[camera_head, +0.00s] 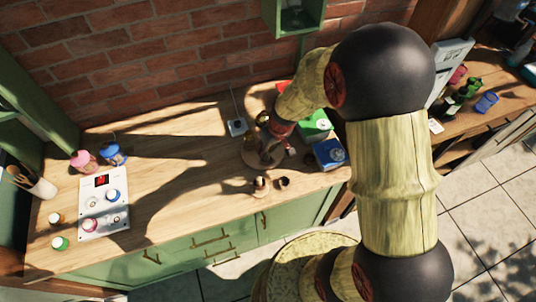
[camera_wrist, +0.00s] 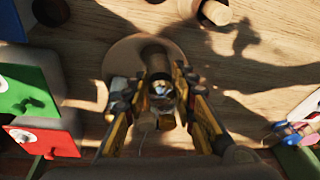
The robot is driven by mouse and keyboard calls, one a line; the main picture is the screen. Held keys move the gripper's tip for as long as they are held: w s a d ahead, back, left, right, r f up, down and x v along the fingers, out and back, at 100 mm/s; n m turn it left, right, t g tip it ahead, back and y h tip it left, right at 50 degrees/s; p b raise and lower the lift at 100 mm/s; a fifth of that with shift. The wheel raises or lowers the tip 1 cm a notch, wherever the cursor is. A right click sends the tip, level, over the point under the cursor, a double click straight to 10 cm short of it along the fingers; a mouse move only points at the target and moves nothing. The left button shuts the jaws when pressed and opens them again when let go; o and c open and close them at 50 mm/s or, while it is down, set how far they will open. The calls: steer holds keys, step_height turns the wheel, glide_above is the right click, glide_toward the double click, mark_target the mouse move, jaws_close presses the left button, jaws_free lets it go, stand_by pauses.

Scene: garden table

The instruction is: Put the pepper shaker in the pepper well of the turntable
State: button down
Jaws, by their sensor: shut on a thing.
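My gripper (camera_wrist: 161,92) is shut on a small shaker with a shiny metal top (camera_wrist: 161,87), apparently the pepper shaker. Its label cannot be read. The round wooden turntable (camera_wrist: 121,58) lies beneath and around the held shaker in the wrist view. It also shows in the head view (camera_head: 250,156), partly hidden by my gripper (camera_head: 270,146). A brown cylindrical shape (camera_wrist: 153,54) shows just beyond the fingertips; I cannot tell whether it is part of the shaker or a well. Whether the shaker touches the turntable cannot be told.
Two small brown pots (camera_head: 260,184) (camera_head: 284,183) stand near the counter's front edge. Green (camera_head: 313,126) and blue (camera_head: 330,153) boxes stand close on the right. A white control panel (camera_head: 104,205) and jars are far left. The counter's middle left is clear.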

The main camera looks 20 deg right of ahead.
steer(key=x, duration=0.2)
steer(key=d+x, duration=0.1)
steer(key=shift+s+a+f+b, duration=0.1)
steer(key=shift+f+b, duration=0.25)
steer(key=shift+f, duration=0.15)
steer(key=c, duration=1.5)
jaws_free()
steer(key=shift+o, duration=0.2)
steer(key=shift+r, duration=0.15)
steer(key=s+r+t+p, duration=0.1)
steer(key=s+r, duration=0.4)
steer(key=r, duration=0.8)
steer(key=s+r+p, duration=0.1)
steer(key=s+r, duration=0.3)
steer(key=r, duration=0.9)
steer(key=s+r+m+t+h, duration=0.1)
steer(key=s+r+m+t, duration=0.1)
steer(key=s+r, duration=0.7)
steer(key=s, duration=0.3)
steer(key=shift+s+a+m, duration=0.15)
steer(key=shift+s+m, duration=0.15)
steer(key=shift+m, duration=0.1)
